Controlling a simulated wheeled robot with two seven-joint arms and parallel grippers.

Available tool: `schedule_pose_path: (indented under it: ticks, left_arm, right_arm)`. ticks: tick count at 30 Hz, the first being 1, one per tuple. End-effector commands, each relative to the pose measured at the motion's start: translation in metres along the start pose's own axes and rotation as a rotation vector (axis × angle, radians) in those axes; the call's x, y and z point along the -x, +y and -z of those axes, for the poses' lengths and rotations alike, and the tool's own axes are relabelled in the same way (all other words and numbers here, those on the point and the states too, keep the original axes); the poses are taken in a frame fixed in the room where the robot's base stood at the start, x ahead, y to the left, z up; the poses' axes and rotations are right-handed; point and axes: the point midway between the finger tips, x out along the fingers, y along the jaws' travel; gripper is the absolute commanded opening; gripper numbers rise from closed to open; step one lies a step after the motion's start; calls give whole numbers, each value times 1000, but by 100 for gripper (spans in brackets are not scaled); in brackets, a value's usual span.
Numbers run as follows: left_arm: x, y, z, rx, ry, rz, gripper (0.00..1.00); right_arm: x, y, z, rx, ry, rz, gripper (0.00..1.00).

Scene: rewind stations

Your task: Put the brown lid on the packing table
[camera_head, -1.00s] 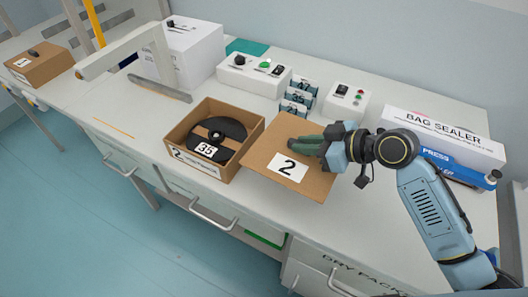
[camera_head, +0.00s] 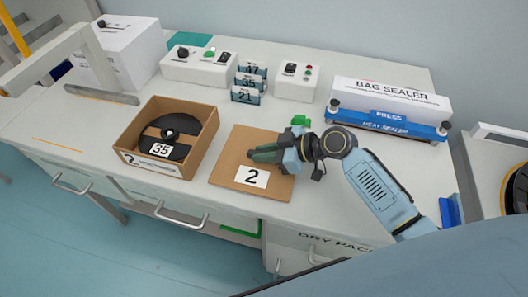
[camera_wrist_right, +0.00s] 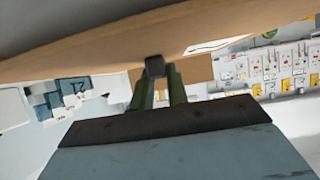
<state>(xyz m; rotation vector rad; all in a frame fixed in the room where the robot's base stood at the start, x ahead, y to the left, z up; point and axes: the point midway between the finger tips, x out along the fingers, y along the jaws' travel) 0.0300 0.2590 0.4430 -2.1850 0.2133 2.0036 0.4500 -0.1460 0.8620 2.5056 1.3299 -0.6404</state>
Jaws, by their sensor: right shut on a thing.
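The brown lid (camera_head: 240,150), a flat square board with a white "2" label, is over the packing table (camera_head: 80,118), just right of the open brown box (camera_head: 128,160). My right gripper (camera_head: 262,154) is shut on the lid's small dark knob, seen between its green fingers in the right wrist view (camera_wrist_right: 157,90). The lid's underside is hidden; it looks flat on or very near the table top, and I cannot tell if it touches. A black reel labelled "35" (camera_head: 180,152) lies in the box. My left gripper is not in view.
The blue heat sealer (camera_head: 385,126) with its white bag sealer box (camera_head: 390,95) stands at the back right. Numbered blue cards (camera_head: 248,80) and white control boxes (camera_head: 198,68) stand behind. Table in front of the lid is narrow, with drawer handles (camera_head: 180,217) below.

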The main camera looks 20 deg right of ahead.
Motion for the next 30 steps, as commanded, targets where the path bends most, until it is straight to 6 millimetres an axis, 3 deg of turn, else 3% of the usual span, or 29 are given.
schedule_pose_path:
  ticks: [7, 8, 13, 23, 30]
  left_arm:
    - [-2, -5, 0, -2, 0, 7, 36]
    - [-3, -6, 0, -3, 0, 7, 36]
    - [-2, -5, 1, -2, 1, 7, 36]
    - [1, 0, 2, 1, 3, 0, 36]
    - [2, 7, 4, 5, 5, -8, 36]
  right_arm:
    - [-1, 0, -2, 0, 0, 0, 0]
    - [-1, 0, -2, 0, 0, 0, 17]
    - [-1, 0, -1, 0, 0, 0, 38]
    - [1, 0, 2, -1, 0, 0, 38]
    - [39, 0, 0, 2, -4, 0, 38]
